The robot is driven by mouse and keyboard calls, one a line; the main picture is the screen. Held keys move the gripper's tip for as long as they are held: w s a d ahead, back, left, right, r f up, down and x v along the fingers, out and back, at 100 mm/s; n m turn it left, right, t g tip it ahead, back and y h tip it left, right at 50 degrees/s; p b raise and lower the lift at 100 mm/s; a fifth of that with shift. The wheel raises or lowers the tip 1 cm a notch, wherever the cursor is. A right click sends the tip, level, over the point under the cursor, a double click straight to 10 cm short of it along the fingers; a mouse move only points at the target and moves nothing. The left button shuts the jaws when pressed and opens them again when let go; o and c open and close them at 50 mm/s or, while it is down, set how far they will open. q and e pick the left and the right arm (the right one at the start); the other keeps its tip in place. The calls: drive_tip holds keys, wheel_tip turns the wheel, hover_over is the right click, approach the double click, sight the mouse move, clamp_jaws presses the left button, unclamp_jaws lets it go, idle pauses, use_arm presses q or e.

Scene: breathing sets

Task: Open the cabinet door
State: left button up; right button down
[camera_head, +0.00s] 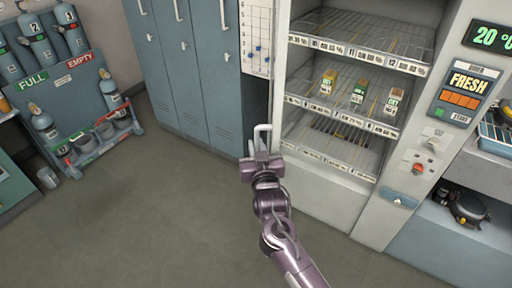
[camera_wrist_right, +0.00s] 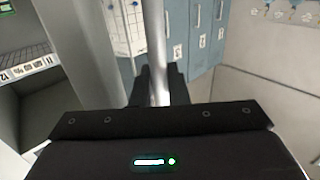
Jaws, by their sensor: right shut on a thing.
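The white display cabinet (camera_head: 323,194) stands right of centre in the head view, its wire shelves visible inside. A pale vertical frame edge (camera_head: 281,65) runs along its left side; I cannot tell how far the door is open. A light handle (camera_head: 263,130) is at the lower end of this edge. My right gripper (camera_head: 261,156) is shut on the handle. In the right wrist view, the handle shows as a grey upright bar (camera_wrist_right: 157,45) between the dark fingers (camera_wrist_right: 157,88). My left gripper is not in view.
Blue-grey lockers (camera_head: 195,75) stand left of the cabinet. Several small cartons (camera_head: 358,92) stand on its middle shelf. A control panel (camera_head: 465,92) is on the right. A gas bottle rack (camera_head: 75,105) is at the far left. The floor (camera_head: 150,215) in front of the lockers is clear.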

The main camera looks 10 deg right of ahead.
drive_tip(key=shift+d+r, duration=0.15)
drive_tip(key=shift+r, duration=0.05)
drive_tip(key=c, duration=1.8)
unclamp_jaws()
drive_tip(key=shift+o, duration=0.2)
drive_tip(key=shift+w+f, duration=0.15)
drive_tip(key=shift+w, duration=0.05)
drive_tip(key=shift+s, duration=0.1)
drive_tip(key=shift+s+f, duration=0.15)
drive_tip(key=shift+s, duration=0.2)
drive_tip(key=s+b, duration=0.2)
drive_tip(key=s, duration=0.5)
drive_tip(key=shift+d+r, duration=0.2)
drive_tip(key=shift+d, duration=0.05)
